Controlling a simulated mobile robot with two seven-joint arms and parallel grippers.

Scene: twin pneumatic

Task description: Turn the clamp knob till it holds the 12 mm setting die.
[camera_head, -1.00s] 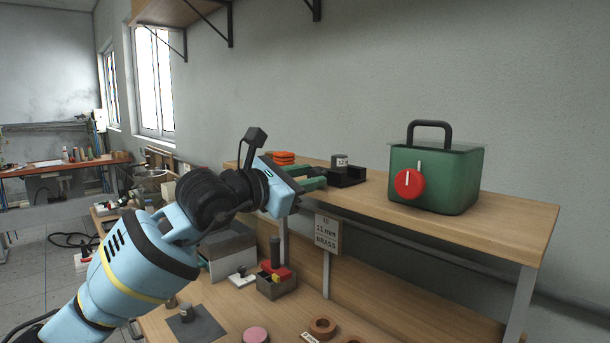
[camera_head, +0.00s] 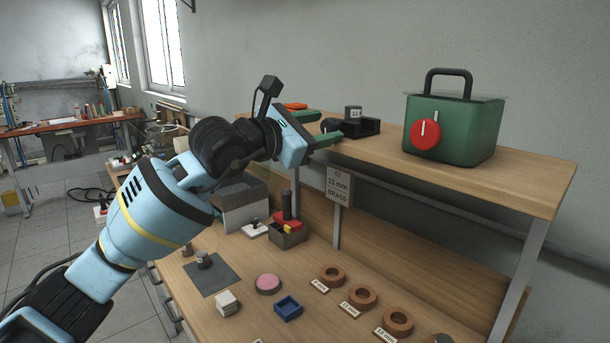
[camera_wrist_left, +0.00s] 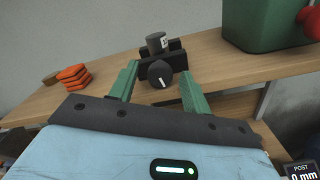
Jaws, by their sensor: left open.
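The 12 mm setting die (camera_head: 353,112) is a small grey cylinder with a white label. It stands upright in the black clamp (camera_head: 369,127) on the upper shelf; it also shows in the left wrist view (camera_wrist_left: 156,42). The clamp knob (camera_wrist_left: 160,75), black and round with a white line, faces me on the clamp's front. My left gripper (camera_head: 329,125) is open, its green fingers on either side of the knob. In the left wrist view, gaps show between knob and both fingers (camera_wrist_left: 160,70). Whether the jaws touch the die is too small to tell. My right gripper is out of view.
A green box (camera_head: 452,130) with a red dial stands right of the clamp. Orange pieces (camera_wrist_left: 73,77) lie to its left. A sign (camera_head: 339,186) hangs below the shelf edge.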

